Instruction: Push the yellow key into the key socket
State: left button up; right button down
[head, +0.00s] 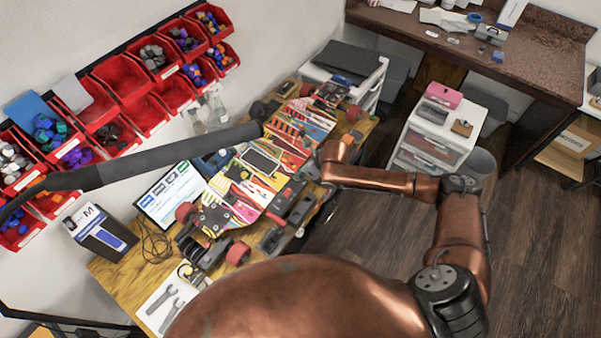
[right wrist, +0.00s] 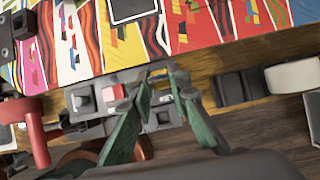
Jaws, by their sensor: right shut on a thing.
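My right gripper (head: 312,168) is at the near right edge of the colourful board (head: 262,160). Beside the tips are grey blocks (right wrist: 82,101) and a small pink and white block (right wrist: 113,93) at the wooden table edge. I cannot tell which part is the key socket.
Red bins (head: 125,75) with small parts hang on the wall. A screen (head: 170,195) stands left of the board. A white drawer unit (head: 435,130) stands to the right, with open floor before it.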

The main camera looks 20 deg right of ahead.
jog(key=shift+p, duration=0.5)
dwell(1.2)
jog(key=shift+f, duration=0.35)
dwell(0.6)
jog(key=shift+f, duration=0.15)
dwell(0.6)
jog(key=shift+f, duration=0.5)
dwell(0.8)
jog(key=c, duration=1.7)
grip_release()
jog(key=shift+c, duration=0.2)
jog(key=shift+o, duration=0.7)
jog(key=shift+o, duration=0.7)
